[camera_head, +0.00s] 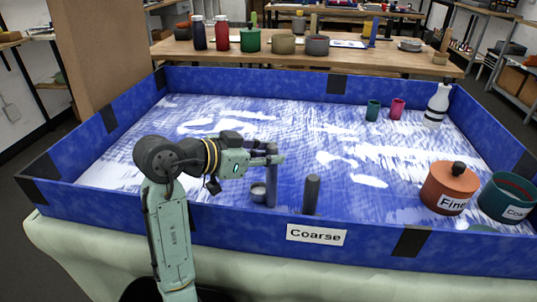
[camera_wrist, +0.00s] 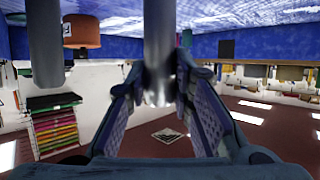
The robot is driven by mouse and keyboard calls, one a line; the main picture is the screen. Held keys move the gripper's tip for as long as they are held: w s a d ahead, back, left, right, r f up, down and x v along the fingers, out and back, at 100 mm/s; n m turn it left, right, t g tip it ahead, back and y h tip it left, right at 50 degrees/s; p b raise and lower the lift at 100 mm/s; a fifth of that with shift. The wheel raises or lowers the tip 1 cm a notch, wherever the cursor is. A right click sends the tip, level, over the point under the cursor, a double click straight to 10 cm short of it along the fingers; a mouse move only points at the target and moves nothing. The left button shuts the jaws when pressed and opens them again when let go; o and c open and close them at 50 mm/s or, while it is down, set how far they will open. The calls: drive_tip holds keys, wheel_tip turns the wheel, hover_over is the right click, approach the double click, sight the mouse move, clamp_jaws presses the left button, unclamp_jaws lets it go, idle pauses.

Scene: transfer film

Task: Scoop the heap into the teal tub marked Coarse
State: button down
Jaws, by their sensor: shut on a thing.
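My gripper (camera_head: 272,156) is shut on an upright grey cylindrical handle (camera_head: 272,185), which also stands between the fingers in the wrist view (camera_wrist: 158,50). A small grey cup-like part (camera_head: 258,192) is at the handle's lower left; I cannot tell whether they are joined. The teal tub (camera_head: 493,203) is at the far right, partly cut off by the picture edge, with a label reading "Coa". A label reading "Coarse" (camera_head: 317,235) is on the tray's front wall. I cannot make out a heap among the white patches on the tray floor.
A blue-walled tray (camera_head: 380,246) surrounds the work area. A second grey post (camera_head: 311,195) stands right of my gripper. A lidded terracotta pot marked "Fine" (camera_head: 442,184) stands beside the tub. A teal cup (camera_head: 373,110), red cup (camera_head: 397,108) and white bottle (camera_head: 437,105) stand at back right.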

drive_tip(key=shift+r, duration=0.1)
wheel_tip(320, 180, up, 16)
drive_tip(key=p, duration=1)
drive_tip(key=shift+f+p, duration=0.25)
drive_tip(key=shift+p, duration=0.1)
